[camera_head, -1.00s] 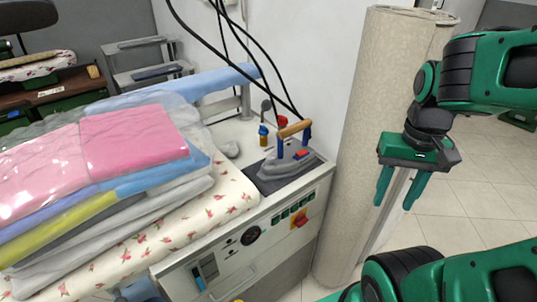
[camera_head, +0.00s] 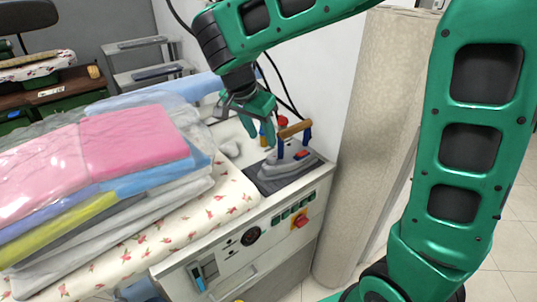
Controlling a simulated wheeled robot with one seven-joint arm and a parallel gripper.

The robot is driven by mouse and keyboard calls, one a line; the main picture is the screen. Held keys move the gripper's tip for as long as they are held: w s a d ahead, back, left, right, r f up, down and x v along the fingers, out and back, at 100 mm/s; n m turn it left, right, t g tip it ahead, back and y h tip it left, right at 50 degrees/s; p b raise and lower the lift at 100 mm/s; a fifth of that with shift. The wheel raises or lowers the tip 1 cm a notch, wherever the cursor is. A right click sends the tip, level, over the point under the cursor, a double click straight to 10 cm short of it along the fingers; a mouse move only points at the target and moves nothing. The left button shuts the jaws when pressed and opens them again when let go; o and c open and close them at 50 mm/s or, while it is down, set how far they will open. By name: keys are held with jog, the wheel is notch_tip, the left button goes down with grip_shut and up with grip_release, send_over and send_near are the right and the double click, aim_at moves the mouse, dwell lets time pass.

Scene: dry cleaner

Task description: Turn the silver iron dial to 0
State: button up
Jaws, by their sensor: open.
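The silver iron (camera_head: 288,165) with a wooden handle (camera_head: 294,129) rests on a dark pad on top of the white pressing unit. A small red part (camera_head: 302,154) shows on its upper body; I cannot tell whether this is its dial, and no number can be read. My gripper (camera_head: 258,130) is open and points down, just left of the iron's handle in the picture. It looks empty. I cannot tell from this view how far above the iron it is, or whether it touches anything.
A black round knob (camera_head: 251,236) and a red switch (camera_head: 300,221) sit on the unit's front panel (camera_head: 225,262). Folded bagged clothes (camera_head: 135,140) lie on the floral board at left. Black cables hang behind the iron. A beige roll (camera_head: 366,130) stands at right.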

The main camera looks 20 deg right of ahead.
aim_at(270, 157)
jog(key=x, duration=1)
jog(key=c, duration=1)
